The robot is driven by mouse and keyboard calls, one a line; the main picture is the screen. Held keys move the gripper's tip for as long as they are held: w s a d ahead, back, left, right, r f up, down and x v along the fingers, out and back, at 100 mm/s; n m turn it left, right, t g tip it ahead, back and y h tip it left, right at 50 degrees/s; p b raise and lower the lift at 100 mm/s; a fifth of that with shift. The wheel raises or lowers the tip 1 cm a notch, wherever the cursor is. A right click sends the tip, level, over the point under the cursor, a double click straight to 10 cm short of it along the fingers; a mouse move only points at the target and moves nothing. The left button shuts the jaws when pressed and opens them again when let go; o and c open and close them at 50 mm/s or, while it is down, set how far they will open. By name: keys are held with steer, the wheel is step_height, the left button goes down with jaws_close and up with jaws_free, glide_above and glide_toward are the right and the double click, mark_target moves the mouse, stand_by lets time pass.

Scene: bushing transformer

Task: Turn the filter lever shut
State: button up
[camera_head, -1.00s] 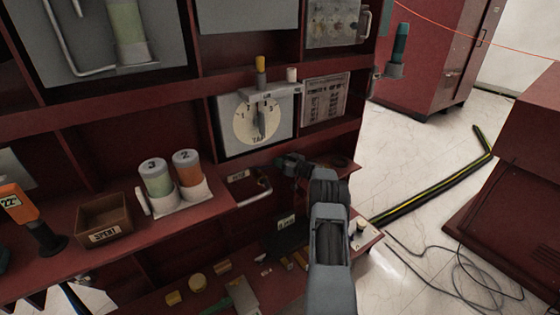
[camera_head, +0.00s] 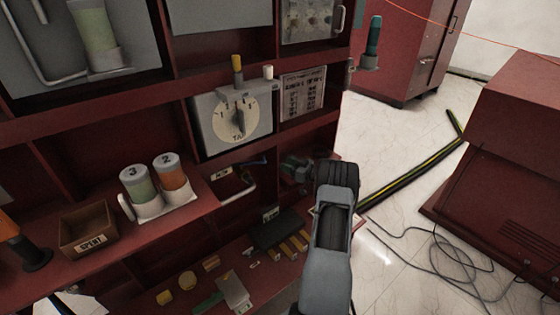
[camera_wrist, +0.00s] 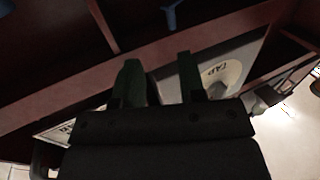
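A small blue lever (camera_head: 252,163) shows under the dial panel in the head view, beside a bent pale pipe (camera_head: 240,192) and a small label tag (camera_head: 221,173). I cannot read the tag, so I cannot confirm that this is the filter lever. My gripper (camera_head: 291,163) is to the right of the blue lever, apart from it and partly hidden by my arm. In the wrist view, my gripper's (camera_wrist: 160,68) two dark green fingers stand apart with nothing between them. A blue piece (camera_wrist: 170,14) shows beyond the fingertips at the top edge; its identity is unclear.
The tap dial panel (camera_head: 210,112) is above the blue lever. Canisters numbered 3 (camera_head: 138,186) and 2 (camera_head: 171,172) stand on the shelf at left, near a brown box (camera_head: 88,231). Loose parts lie on the lower shelf. Cables (camera_head: 440,250) cross the floor at right.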

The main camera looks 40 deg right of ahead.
steer(key=shift+s+d, duration=0.2)
steer(key=shift+s, duration=0.3)
steer(key=shift+c, duration=0.3)
